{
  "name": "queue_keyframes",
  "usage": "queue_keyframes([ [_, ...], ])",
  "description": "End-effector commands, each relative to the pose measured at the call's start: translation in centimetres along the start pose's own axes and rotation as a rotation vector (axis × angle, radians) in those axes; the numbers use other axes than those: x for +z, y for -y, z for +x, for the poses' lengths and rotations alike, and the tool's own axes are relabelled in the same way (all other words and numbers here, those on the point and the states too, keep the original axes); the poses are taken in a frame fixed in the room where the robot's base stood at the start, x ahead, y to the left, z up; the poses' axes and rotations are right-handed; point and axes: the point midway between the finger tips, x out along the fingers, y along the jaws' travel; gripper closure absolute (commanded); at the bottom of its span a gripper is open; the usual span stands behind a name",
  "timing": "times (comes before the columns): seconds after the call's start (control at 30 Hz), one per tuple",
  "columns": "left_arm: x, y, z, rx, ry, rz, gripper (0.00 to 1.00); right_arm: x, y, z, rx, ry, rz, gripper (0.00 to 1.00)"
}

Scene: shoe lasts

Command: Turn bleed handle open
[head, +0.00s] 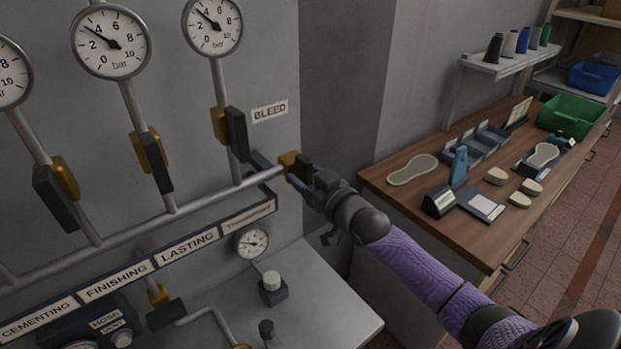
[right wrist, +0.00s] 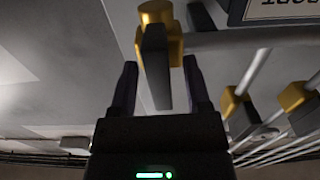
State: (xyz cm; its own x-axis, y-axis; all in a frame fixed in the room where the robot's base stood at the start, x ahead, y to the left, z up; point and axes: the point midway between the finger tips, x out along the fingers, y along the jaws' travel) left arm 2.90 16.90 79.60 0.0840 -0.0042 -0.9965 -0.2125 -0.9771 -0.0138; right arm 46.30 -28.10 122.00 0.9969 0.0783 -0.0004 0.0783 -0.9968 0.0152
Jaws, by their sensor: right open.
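The bleed valve's yellow body (head: 289,162) is at the right end of the horizontal pipe, below and right of the BLEED label (head: 269,112). In the right wrist view its dark grey handle (right wrist: 156,68) hangs from the yellow body (right wrist: 160,17). My right gripper (head: 276,170) is at this valve in the head view and partly hides it. In the right wrist view the open right gripper (right wrist: 160,72) has one finger on each side of the handle, with gaps visible on both sides. My left gripper is not in view.
Other yellow valves with dark handles (head: 156,162) sit on the upright pipes under gauges (head: 110,41). A labelled strip (head: 188,249) runs below the pipe. A wooden bench (head: 400,207) with shoe parts and trays stands right, beside my right arm.

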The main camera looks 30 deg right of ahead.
Motion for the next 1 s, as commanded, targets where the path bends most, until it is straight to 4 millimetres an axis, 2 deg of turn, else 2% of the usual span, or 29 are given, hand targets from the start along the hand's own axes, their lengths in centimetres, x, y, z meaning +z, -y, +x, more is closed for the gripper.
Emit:
queue_keyframes([
  [0.13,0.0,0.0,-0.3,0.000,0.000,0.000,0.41,0.0,0.0,-1.8,0.000,0.003,0.000,0.38],
  [0.4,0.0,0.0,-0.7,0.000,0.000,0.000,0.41,0.0,0.0,-7.6,-0.001,0.004,-0.002,0.38],
  [0.5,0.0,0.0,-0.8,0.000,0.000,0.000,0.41,0.1,0.0,-9.1,0.000,0.003,0.000,0.38],
  [0.63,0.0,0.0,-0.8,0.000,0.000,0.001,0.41,0.0,0.0,-9.8,0.000,0.001,0.000,0.38],
  [1.0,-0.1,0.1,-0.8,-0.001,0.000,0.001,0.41,0.0,0.0,-9.8,0.000,0.000,0.000,0.38],
])
